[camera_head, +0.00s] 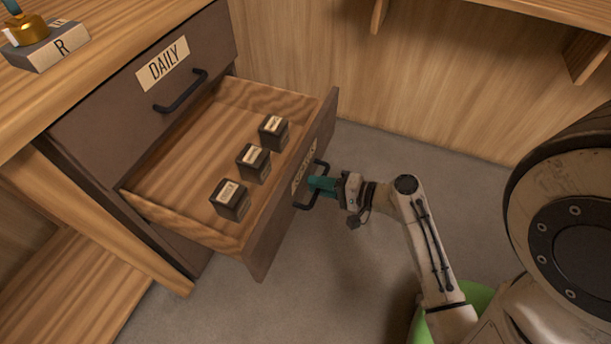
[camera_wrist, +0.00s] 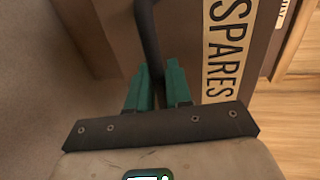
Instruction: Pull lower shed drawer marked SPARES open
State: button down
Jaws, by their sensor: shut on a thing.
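The lower drawer (camera_head: 262,262) stands well out from the cabinet in the head view, with its wooden inside showing. Its front bears a label reading SPARES (camera_wrist: 227,50), plain in the wrist view. My gripper (camera_head: 318,186) is at the drawer's dark bar handle (camera_head: 306,207). In the wrist view the green fingers (camera_wrist: 158,88) are on either side of the handle (camera_wrist: 148,40) and shut on it. Several small dark boxes with pale labels (camera_head: 253,162) stand in a row inside the drawer.
The upper drawer marked DAILY (camera_head: 163,66) is shut above it, with its own dark handle (camera_head: 181,92). A block marked R (camera_head: 46,46) with a brass item on it stands on the wooden top. Grey floor (camera_head: 330,275) lies clear before the drawer.

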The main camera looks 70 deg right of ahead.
jog(key=shift+s+d+r, duration=0.1)
jog(key=shift+s+r, duration=0.15)
jog(key=shift+r, duration=0.05)
jog(key=c, duration=1.4)
grip_release()
jog(key=shift+o, duration=0.9)
jog(key=shift+f, duration=0.1)
jog(key=shift+s, duration=0.1)
jog(key=p+v, duration=0.2)
jog(key=v, duration=0.8)
jog(key=shift+s, duration=0.35)
